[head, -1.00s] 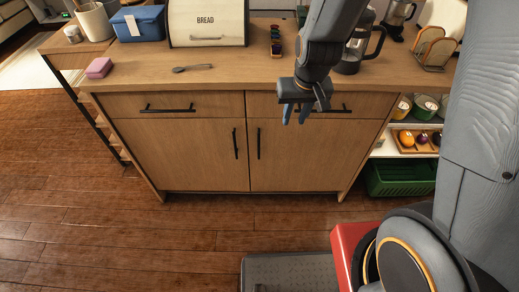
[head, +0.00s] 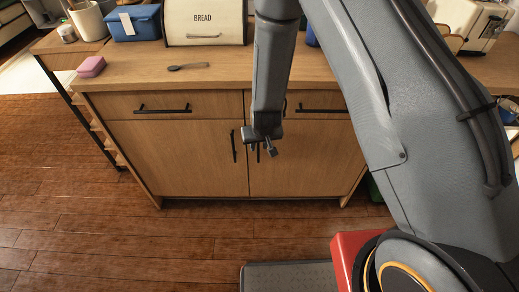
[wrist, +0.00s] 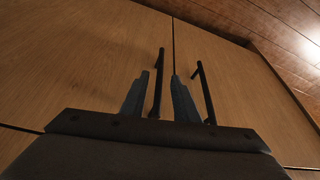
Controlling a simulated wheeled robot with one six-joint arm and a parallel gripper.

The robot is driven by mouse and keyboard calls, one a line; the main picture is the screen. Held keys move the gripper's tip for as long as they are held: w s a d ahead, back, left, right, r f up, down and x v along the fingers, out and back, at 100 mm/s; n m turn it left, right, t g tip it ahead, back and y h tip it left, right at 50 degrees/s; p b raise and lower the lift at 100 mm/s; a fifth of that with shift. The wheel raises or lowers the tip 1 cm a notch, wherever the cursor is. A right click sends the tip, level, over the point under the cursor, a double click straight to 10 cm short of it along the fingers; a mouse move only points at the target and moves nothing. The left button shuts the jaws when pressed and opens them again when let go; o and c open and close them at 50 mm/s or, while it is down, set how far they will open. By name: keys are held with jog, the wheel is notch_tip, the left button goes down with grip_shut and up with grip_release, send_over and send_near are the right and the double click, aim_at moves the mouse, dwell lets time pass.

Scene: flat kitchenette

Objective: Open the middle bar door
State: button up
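A wooden cabinet has two doors side by side, a left door (head: 180,158) and a right door (head: 300,165). Each has a vertical black bar handle near the central gap. The left handle (head: 234,147) is clear in the head view; the right handle (head: 258,154) is partly hidden by my gripper (head: 263,149). Both doors are shut. In the wrist view my gripper (wrist: 160,75) has its fingers apart, with one handle (wrist: 157,88) appearing between them and the other handle (wrist: 206,98) outside, to the right. I cannot tell whether the fingers touch a handle.
Drawers with horizontal black handles (head: 162,110) sit above the doors. The wooden floor (head: 150,230) before the cabinet is clear.

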aim_at(258, 148)
jog(key=shift+x, duration=2.5)
jog(key=shift+s, duration=0.1)
grip_shut()
